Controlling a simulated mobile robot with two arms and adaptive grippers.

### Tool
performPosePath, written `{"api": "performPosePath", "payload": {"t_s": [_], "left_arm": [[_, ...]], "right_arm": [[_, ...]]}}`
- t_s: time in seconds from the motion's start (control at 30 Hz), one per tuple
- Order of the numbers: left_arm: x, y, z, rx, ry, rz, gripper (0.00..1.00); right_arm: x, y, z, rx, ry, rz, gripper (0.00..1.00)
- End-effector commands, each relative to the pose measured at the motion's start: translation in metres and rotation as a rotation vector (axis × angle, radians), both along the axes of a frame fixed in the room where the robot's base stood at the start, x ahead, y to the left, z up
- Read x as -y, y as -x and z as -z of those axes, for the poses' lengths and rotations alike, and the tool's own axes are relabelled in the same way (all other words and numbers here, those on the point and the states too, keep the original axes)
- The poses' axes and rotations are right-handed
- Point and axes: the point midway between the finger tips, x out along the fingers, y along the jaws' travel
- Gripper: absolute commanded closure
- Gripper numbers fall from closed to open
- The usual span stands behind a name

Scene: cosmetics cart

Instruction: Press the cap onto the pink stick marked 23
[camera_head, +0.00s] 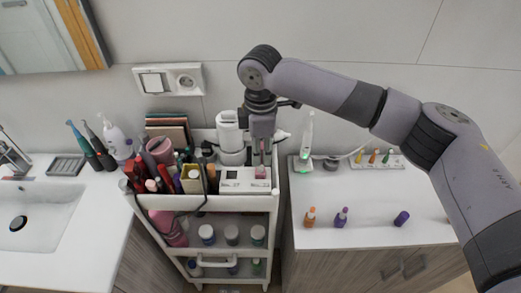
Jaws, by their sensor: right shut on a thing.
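My right gripper (262,152) points straight down over the cart's right part. It is shut on a small pink piece (260,172), which shows just below its fingers at the right end of a white box (238,181) on the cart top. The fingers hide much of it, so I cannot tell cap from stick, or whether a gap lies between them. The number 23 cannot be read at this size. My left gripper is not in view.
The white cart (208,203) is crowded on top with bottles, tubes and a white appliance (230,135) close left of my gripper. On the right counter stand an orange stick (310,217) and a purple stick (341,217); a purple piece (402,218) lies farther right.

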Motion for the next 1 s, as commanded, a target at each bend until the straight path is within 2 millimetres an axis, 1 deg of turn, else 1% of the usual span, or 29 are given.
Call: {"api": "performPosePath", "payload": {"t_s": [0.6,1.0], "left_arm": [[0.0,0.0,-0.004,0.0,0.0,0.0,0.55],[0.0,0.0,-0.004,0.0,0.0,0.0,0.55]], "right_arm": [[0.0,0.0,0.011,-0.001,0.0,0.0,0.91],[0.0,0.0,0.012,0.0,0.0,0.0,0.91]]}}
